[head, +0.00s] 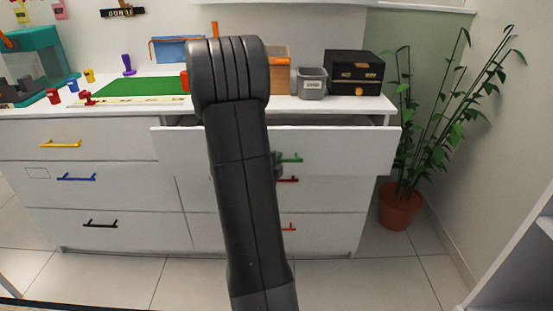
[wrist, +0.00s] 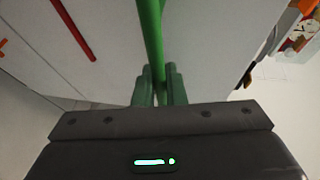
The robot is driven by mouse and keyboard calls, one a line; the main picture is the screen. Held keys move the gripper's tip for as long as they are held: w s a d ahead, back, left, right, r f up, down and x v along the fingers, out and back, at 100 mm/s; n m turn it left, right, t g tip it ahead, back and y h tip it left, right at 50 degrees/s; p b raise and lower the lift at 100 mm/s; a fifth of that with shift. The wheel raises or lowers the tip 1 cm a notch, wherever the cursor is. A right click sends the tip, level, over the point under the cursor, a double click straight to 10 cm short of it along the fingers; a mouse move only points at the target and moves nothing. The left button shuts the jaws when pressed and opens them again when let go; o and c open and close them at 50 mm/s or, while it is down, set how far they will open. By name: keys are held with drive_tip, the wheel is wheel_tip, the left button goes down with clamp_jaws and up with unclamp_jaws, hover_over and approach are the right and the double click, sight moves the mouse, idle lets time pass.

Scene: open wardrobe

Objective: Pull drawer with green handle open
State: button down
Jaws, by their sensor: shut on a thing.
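The drawer (head: 340,142) with the green handle (head: 290,158) is the top right one of the white cabinet. It stands partly open, its front well forward of the cabinet face, with a dark gap above it. In the wrist view, the green handle (wrist: 151,35) runs between the two fingers of my gripper (wrist: 158,85), which are shut on it.
Below are drawers with a red handle (head: 287,180) and an orange handle (head: 289,228). Yellow (head: 60,144), blue (head: 77,178) and black (head: 100,224) handles are on the left. A potted plant (head: 401,205) stands at right. Boxes and a grey bin (head: 312,84) sit on top.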

drive_tip(key=s+b, duration=0.4)
drive_tip(key=s, duration=1.8)
drive_tip(key=shift+s, duration=0.1)
drive_tip(key=c, duration=1.8)
unclamp_jaws()
drive_tip(key=shift+o, duration=0.2)
drive_tip(key=p+v, duration=0.2)
drive_tip(key=v, duration=1.1)
drive_tip(key=shift+s+a, duration=0.15)
drive_tip(key=shift+s, duration=0.2)
drive_tip(key=shift+r, duration=0.1)
